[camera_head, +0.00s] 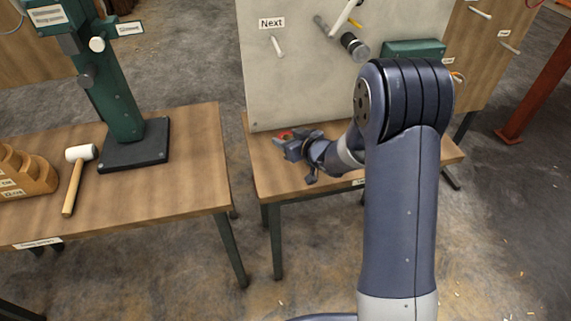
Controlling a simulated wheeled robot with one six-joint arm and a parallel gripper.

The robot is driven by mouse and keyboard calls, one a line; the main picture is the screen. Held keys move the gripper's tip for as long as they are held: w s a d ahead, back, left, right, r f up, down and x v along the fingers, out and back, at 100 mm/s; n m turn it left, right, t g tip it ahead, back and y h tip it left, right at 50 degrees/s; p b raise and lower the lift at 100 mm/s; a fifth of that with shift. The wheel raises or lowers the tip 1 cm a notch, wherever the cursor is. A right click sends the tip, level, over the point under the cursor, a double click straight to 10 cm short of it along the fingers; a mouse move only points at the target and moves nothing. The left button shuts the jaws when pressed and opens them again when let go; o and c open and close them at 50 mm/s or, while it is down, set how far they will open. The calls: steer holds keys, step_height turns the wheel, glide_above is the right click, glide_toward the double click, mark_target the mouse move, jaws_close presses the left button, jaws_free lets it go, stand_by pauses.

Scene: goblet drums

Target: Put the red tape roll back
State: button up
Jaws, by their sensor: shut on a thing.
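A small patch of red, the red tape roll (285,134), shows at my gripper (288,143), near the foot of the pale upright board. My gripper is shut on the roll and mostly hides it. Gripper and roll show over the left part of the right-hand table (268,177); I cannot tell whether the roll touches the table. A bare white peg (277,46) sticks out of the board (300,85) under a label reading "Next", above and left of my gripper.
A grey cylinder (354,45) and a green box (413,50) show higher on the right. The left table (195,175) holds a green stand (118,115), a white-headed mallet (75,180) and a wooden rack (30,174). A gap separates the tables.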

mark_target(286, 166)
steer(key=shift+w+a+f, duration=0.1)
steer(key=shift+w+a, duration=0.05)
steer(key=shift+a, duration=0.1)
steer(key=shift+y, duration=0.3)
steer(key=shift+f, duration=4.75)
steer(key=shift+f, duration=0.1)
steer(key=shift+f, duration=0.15)
steer(key=o, duration=1)
steer(key=shift+r, duration=0.25)
steer(key=b+v, duration=0.1)
steer(key=v, duration=1.1)
steer(key=shift+w+r+b, duration=0.1)
steer(key=shift+r+b, duration=0.05)
steer(key=shift+b, duration=0.15)
steer(key=shift+a, duration=0.15)
